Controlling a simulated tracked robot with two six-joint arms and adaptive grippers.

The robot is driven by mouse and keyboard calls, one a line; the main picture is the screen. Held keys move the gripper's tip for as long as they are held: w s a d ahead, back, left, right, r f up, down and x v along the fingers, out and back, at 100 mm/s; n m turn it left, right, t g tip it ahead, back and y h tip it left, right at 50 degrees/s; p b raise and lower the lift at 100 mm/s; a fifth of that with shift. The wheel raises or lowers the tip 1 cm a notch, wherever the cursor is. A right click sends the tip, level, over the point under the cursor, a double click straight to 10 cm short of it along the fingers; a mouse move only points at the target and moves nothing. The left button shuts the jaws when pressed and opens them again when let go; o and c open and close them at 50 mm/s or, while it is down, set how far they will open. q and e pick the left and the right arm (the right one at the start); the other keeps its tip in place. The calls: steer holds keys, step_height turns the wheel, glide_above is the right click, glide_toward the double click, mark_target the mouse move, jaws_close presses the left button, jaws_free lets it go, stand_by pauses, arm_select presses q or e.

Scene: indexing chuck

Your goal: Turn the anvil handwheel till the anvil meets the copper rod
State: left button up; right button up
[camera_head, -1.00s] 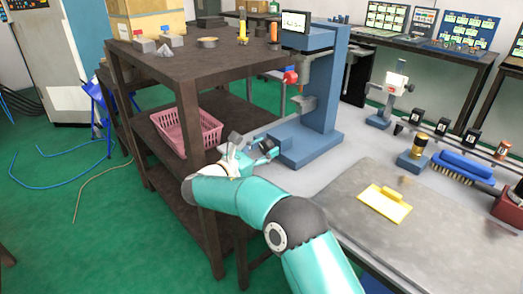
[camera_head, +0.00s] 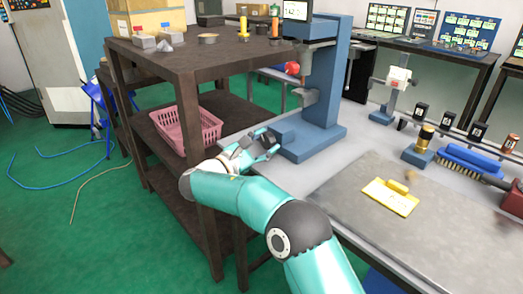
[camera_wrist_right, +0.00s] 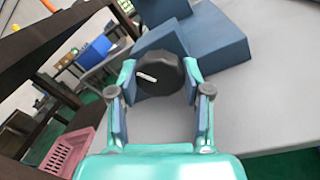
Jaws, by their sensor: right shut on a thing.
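A blue machine (camera_head: 322,75) with a small screen stands on the grey bench, its foot (camera_head: 305,140) towards me. The handwheel (camera_wrist_right: 160,75) is a dark round knob with a white mark, at the end of the blue foot in the right wrist view. My right gripper (camera_wrist_right: 159,72) has its two fingers on either side of the knob and is shut on it. In the head view the right gripper (camera_head: 264,146) is beside the foot. A grey stepped part, seemingly the anvil (camera_head: 306,97), sits on the column's front. I cannot make out the copper rod there. My left gripper is not in view.
A dark shelf unit (camera_head: 190,62) with a pink basket (camera_head: 186,132) stands close on the left. A blue brush (camera_head: 470,160) and small stands line the right side.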

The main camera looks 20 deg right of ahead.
steer(key=shift+s+d+f+m+b, duration=0.15)
steer(key=shift+m+b, duration=0.15)
steer(key=shift+m, duration=0.25)
steer(key=shift+w+d+m+b, duration=0.1)
steer(key=shift+m+b, duration=0.2)
steer(key=shift+m, duration=0.25)
steer(key=shift+g+h, duration=0.3)
steer(key=o, duration=1.2)
steer(key=shift+s+d, duration=0.1)
steer(key=shift+c, duration=0.2)
steer(key=shift+a, duration=0.25)
steer(key=shift+a, duration=0.2)
steer(key=v, duration=1.1)
steer(key=shift+s, duration=0.3)
steer(key=shift+a, duration=0.15)
